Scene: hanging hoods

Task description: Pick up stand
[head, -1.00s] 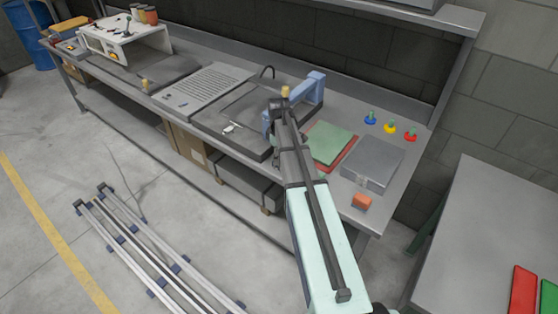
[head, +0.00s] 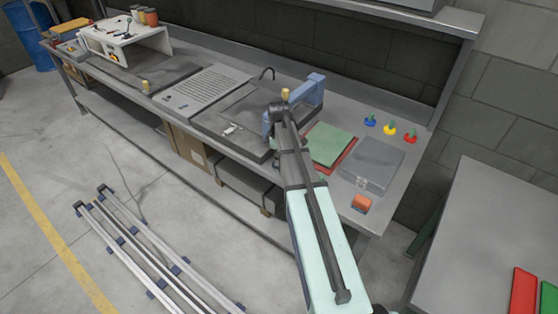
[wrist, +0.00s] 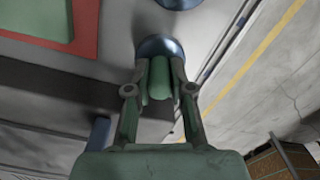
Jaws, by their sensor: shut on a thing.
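In the wrist view my gripper (wrist: 158,78) is shut on a green rounded post. The post stands over a dark blue round base (wrist: 160,46), which I take to be the stand. The base is beyond the fingertips, above the grey bench top; whether it touches the bench cannot be told. In the head view my gripper and the held stand are hidden behind my arm. Similar small stands with green stems are on the bench at the right: blue (head: 370,120), yellow (head: 389,129) and red (head: 410,138).
Green and red sheets (head: 330,143) lie near my arm, with a grey box (head: 372,165) and an orange block (head: 361,203) to their right. A dark tray (head: 210,122) is to the left. A side table (head: 490,225) stands at the right.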

